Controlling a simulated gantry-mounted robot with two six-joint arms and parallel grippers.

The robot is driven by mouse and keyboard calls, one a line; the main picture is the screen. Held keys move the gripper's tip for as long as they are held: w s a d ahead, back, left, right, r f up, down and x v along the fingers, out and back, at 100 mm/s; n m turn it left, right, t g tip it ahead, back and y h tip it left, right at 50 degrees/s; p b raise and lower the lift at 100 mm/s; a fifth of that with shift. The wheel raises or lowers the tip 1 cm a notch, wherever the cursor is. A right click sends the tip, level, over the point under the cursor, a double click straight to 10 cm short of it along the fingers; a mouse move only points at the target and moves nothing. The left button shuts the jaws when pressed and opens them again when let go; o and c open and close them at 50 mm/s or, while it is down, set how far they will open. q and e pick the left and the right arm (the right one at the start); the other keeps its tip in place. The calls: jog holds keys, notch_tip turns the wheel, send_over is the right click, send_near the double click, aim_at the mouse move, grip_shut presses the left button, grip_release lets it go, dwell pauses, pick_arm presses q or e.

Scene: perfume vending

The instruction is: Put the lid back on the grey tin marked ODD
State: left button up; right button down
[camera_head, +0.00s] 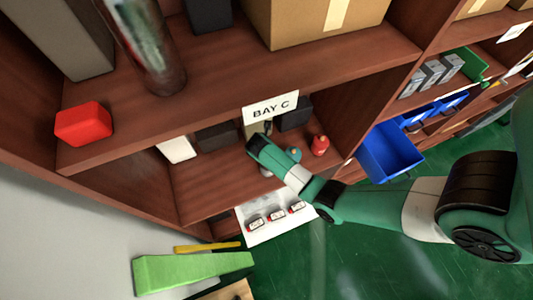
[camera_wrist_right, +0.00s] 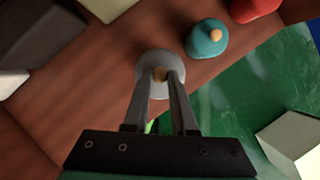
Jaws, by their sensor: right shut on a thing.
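In the right wrist view, my right gripper (camera_wrist_right: 160,84) is shut on the brass-coloured knob of a round grey lid (camera_wrist_right: 150,60). Whether a tin is under the lid is hidden from this angle. In the head view, my right arm reaches in from the right to the shelf below the BAY C sign, and a small grey piece (camera_head: 266,171) shows by its end. No ODD marking is readable. A teal round container (camera_wrist_right: 207,38) with an orange knob stands just beside the lid; it also shows in the head view (camera_head: 294,154). My left gripper is not in view.
A red container (camera_head: 319,146) stands right of the teal one. Dark boxes (camera_head: 216,136) and a white box (camera_head: 176,149) stand on the same shelf. A white sheet (camera_head: 264,235) below carries small labelled pieces. Blue bins (camera_head: 390,153) are to the right.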

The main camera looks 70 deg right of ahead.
notch_tip(320, 180, down, 4)
jog(key=b, duration=0.4)
jog(key=shift+f, duration=0.2)
jog(key=shift+f+b, duration=0.6)
jog(key=shift+f, duration=0.15)
jog(key=shift+p, duration=0.55)
jog(key=shift+f, duration=0.15)
dwell(1.0)
jog(key=shift+p, duration=0.4)
dwell(0.3)
jog(key=shift+c, duration=0.9)
grip_release()
